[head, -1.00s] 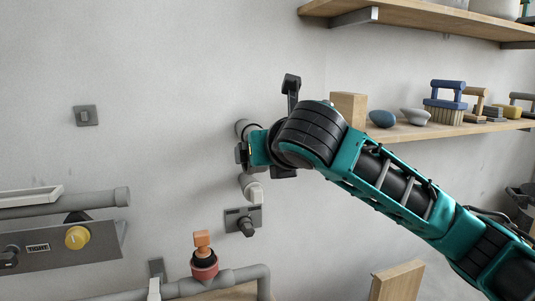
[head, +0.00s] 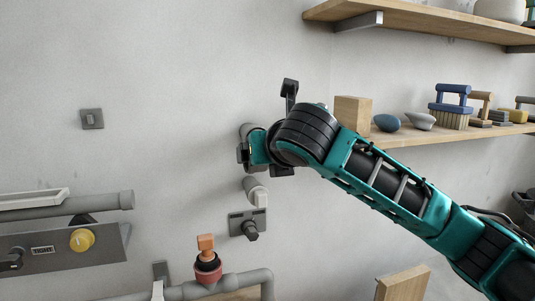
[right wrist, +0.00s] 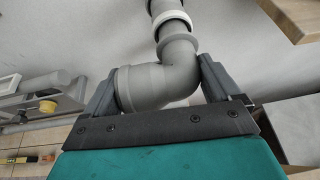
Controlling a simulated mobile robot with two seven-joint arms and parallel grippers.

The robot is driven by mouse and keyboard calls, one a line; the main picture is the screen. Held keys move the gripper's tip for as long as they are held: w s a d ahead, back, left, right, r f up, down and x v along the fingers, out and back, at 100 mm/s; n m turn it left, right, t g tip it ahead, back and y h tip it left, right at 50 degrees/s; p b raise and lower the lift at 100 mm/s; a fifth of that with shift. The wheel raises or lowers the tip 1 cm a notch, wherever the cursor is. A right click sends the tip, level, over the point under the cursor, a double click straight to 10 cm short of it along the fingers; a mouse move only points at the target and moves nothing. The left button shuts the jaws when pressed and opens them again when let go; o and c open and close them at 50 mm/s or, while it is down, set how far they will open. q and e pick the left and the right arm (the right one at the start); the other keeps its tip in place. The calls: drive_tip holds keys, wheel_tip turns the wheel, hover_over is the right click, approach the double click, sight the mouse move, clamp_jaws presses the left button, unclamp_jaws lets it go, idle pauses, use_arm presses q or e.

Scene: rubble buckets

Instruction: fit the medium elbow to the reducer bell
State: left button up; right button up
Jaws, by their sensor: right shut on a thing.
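My right gripper (head: 246,156) is shut on a grey elbow in front of the wall. The right wrist view shows the elbow (right wrist: 150,86) between both fingers of my right gripper (right wrist: 158,82). There its collared end lines up with a grey pipe piece with a white ring (right wrist: 172,18). I cannot tell whether they are fully seated. In the head view a grey piece with a pale end (head: 256,190), likely the reducer bell, sits just below the gripper. My left gripper is out of view.
A wall bracket (head: 247,224) with a dark fitting is below. An orange-handled valve (head: 207,260) stands on grey piping at lower left. A panel with a yellow knob (head: 83,240) is left. Shelves (head: 465,133) hold a block, brushes and other items at right. The wall at left is mostly bare.

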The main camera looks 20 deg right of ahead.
drive_tip(key=shift+w, duration=0.2)
idle(0.6)
drive_tip(key=shift+w, duration=0.55)
drive_tip(key=o, duration=1.4)
drive_tip(key=shift+c, duration=0.2)
drive_tip(key=v, duration=1.2)
drive_tip(key=shift+s+r, duration=0.15)
drive_tip(key=shift+s, duration=0.25)
drive_tip(key=shift+a, duration=0.1)
